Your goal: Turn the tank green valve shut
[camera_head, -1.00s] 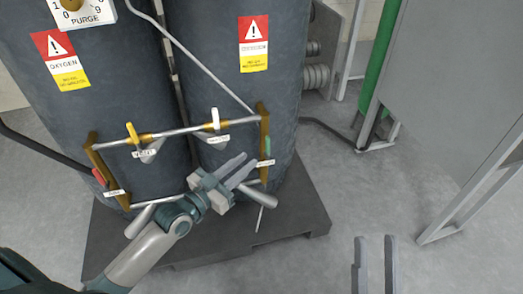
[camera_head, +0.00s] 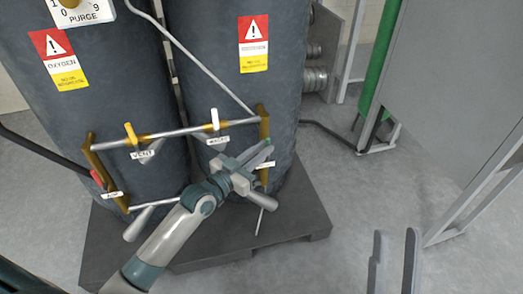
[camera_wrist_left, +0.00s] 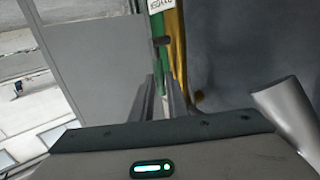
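The green valve (camera_wrist_left: 157,28) is a green handle beside a yellow-brass upright in the left wrist view, with a white label above it. In the head view it sits on the right brass upright (camera_head: 264,126) of the tank pipework and is mostly hidden by my left gripper. My left gripper (camera_head: 262,155) is at this upright, its two fingers pointing to the handle with a gap between them. In the wrist view its fingers (camera_wrist_left: 168,90) lie just below the green handle; contact cannot be told. My right gripper (camera_head: 394,262) is open and empty over the floor.
Two dark tanks (camera_head: 225,75) stand on a dark base (camera_head: 300,225). A yellow valve (camera_head: 131,132), a white valve (camera_head: 215,118) and a red valve (camera_head: 97,178) are on the pipework. A grey cabinet (camera_head: 455,100) stands at right; the floor between is clear.

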